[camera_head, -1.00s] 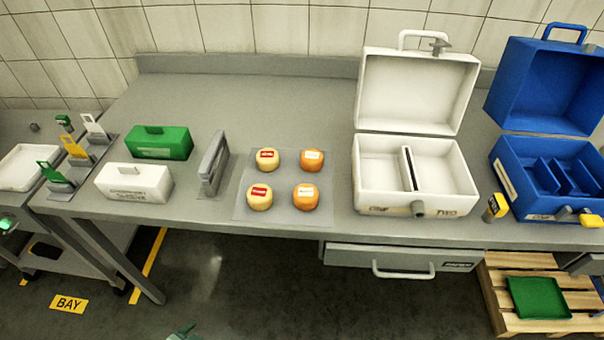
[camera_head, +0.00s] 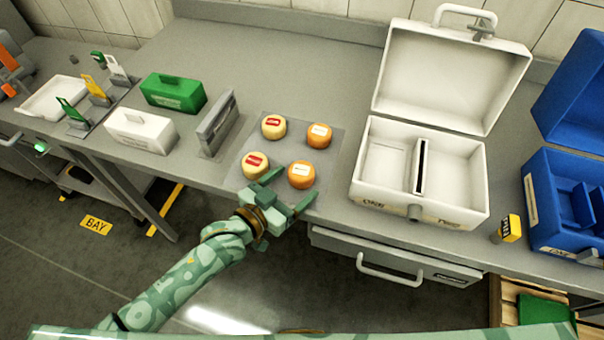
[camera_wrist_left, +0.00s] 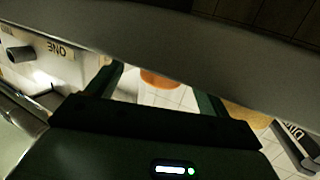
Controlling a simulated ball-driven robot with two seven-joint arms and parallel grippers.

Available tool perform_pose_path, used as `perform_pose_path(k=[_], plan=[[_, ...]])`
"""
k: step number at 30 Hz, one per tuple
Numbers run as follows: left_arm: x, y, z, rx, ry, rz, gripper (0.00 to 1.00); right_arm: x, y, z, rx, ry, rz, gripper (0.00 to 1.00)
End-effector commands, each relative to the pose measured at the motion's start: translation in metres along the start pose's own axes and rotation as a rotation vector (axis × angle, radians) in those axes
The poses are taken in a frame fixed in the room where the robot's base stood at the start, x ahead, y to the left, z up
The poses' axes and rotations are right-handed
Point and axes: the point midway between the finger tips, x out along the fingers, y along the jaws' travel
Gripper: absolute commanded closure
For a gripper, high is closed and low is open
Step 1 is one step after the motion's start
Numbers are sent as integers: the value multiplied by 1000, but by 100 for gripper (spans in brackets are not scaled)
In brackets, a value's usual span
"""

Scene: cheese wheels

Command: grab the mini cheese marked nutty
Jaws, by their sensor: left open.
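Several mini cheeses stand in two rows on a grey mat (camera_head: 247,147). Two are pale yellow with red labels: a back one (camera_head: 274,128) and a front one (camera_head: 255,166). Two are orange with white labels: a back one (camera_head: 319,136) and a front one (camera_head: 301,175). The label words are too small to read. My left gripper (camera_head: 288,191) is open and empty, at the near side of the front orange cheese. In the left wrist view this orange cheese (camera_wrist_left: 160,80) shows between the fingers, a yellow one (camera_wrist_left: 247,118) beyond one finger.
A grey upright holder (camera_head: 217,124) stands left of the mat, with a white block (camera_head: 140,132) and a green block (camera_head: 174,92) further left. An open white case (camera_head: 375,185) stands to the right, then a blue case (camera_head: 545,195). The bench behind the cheeses is clear.

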Motion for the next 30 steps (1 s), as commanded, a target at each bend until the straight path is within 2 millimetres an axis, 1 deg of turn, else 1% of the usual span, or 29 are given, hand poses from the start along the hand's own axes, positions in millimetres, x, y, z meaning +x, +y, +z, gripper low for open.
perform_pose_path(k=[1,5,9,13,16,21,22,23,24,26,27,30], plan=[[5,0,1,0,0,0,20,2,3,-1,1,1,3,100],[14,-1,-1,1,1,0,20,4,5,-2,3,2,7,100],[37,-4,-3,1,1,0,20,11,5,0,4,-1,6,100],[55,-5,-3,1,0,-1,20,16,4,2,4,-4,4,100],[60,-5,-4,0,-1,-1,20,17,4,2,4,-4,4,100],[60,-5,-5,1,-1,-1,20,16,3,2,3,-3,3,100],[60,-5,-5,1,-1,-1,23,16,3,2,3,-3,3,100],[60,-5,-5,1,-1,-1,31,16,3,1,3,-3,3,100],[60,-5,-5,1,-1,-1,43,16,2,1,2,-3,2,100],[60,-5,-5,1,-1,-1,59,16,1,1,2,-3,1,100],[60,-5,-5,1,-1,-1,70,16,1,1,3,-3,0,100],[60,-5,-5,1,0,-1,71,16,0,1,3,-2,-1,100]])
